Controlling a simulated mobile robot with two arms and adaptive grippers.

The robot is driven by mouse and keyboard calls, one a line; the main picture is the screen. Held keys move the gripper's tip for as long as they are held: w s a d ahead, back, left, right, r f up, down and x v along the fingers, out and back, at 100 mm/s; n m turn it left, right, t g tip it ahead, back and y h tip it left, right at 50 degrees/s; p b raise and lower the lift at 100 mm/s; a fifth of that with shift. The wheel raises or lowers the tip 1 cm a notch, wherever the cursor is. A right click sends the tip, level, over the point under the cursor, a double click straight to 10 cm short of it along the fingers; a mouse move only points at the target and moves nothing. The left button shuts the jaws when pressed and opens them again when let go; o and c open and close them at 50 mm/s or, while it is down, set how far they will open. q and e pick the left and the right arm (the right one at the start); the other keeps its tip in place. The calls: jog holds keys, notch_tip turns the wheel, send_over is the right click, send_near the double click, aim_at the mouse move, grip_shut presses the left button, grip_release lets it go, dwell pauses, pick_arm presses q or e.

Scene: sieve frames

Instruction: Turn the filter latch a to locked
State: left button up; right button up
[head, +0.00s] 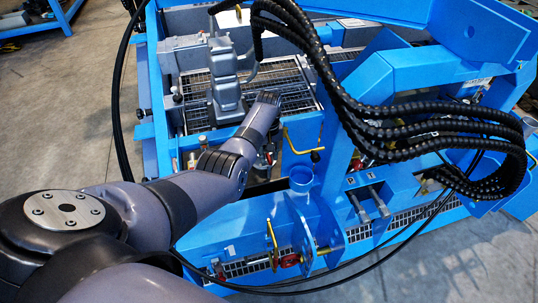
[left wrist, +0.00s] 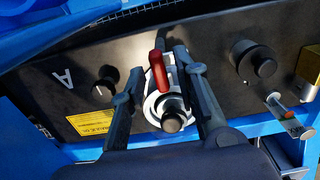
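In the left wrist view, the filter latch a (left wrist: 158,72) shows as a red lever on a round silver mount, on a dark panel (left wrist: 215,65) marked with a letter A. The lever points up in the picture, leaning slightly left. My left gripper (left wrist: 160,66) is open, with one finger on each side of the lever. The right finger looks close to the lever; I cannot tell whether it touches. In the head view my left arm reaches into the blue machine, and the gripper (head: 264,158) is mostly hidden by the forearm. My right gripper is not in view.
Black knobs (left wrist: 103,86) sit on the panel, one (left wrist: 172,122) just below the lever. A small sensor-like fitting (left wrist: 285,117) stands at the right. Thick black hoses (head: 345,95) arch over the blue frame. A yellow handle (head: 302,146) is right of my arm.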

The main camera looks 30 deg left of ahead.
pick_arm(q)
grip_shut()
dwell(0.5)
jog(key=m+p, duration=0.1)
jog(key=m, duration=0.2)
jog(key=shift+r, duration=0.1)
jog(key=m+p, duration=0.1)
jog(key=m, duration=0.8)
jog(key=shift+m+p, duration=0.35)
jog(key=shift+m, duration=2.65)
